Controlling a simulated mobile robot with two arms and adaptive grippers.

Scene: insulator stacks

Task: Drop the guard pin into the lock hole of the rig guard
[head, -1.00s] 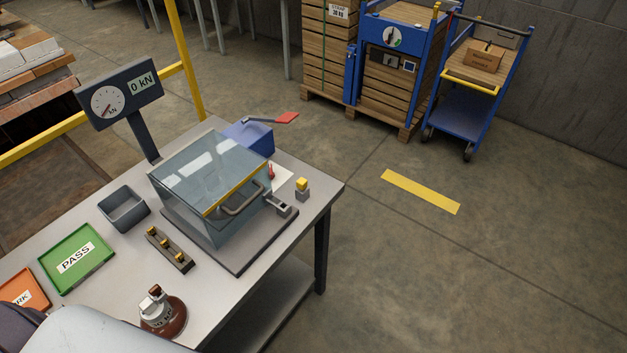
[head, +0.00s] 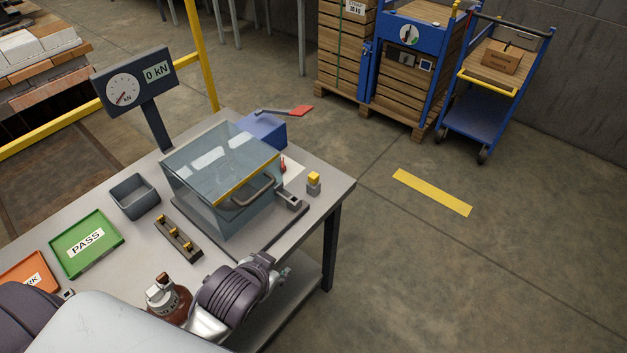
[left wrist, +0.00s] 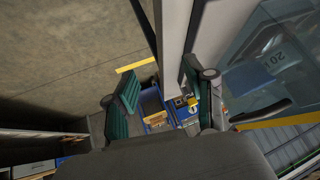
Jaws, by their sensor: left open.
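The guard pin (head: 314,179) shows a yellow top and stands in a small grey block at the table's right corner. In the left wrist view a yellow piece that looks like it (left wrist: 193,104) shows beside the right finger. The rig guard (head: 222,165) is a clear box with a yellow front edge and a handle, and it looks closed. The grey lock bracket (head: 291,200) sits at its right front corner; its hole is too small to make out. My left gripper (head: 284,273) is at the table's front edge, short of the pin. Its fingers (left wrist: 163,88) are apart and empty.
A brown insulator (head: 170,299) stands right beside my left arm. A rack with brass pieces (head: 178,239), a grey bin (head: 134,196) and a green PASS tray (head: 86,243) lie to the left. The gauge (head: 134,83) stands behind. Open floor lies right of the table.

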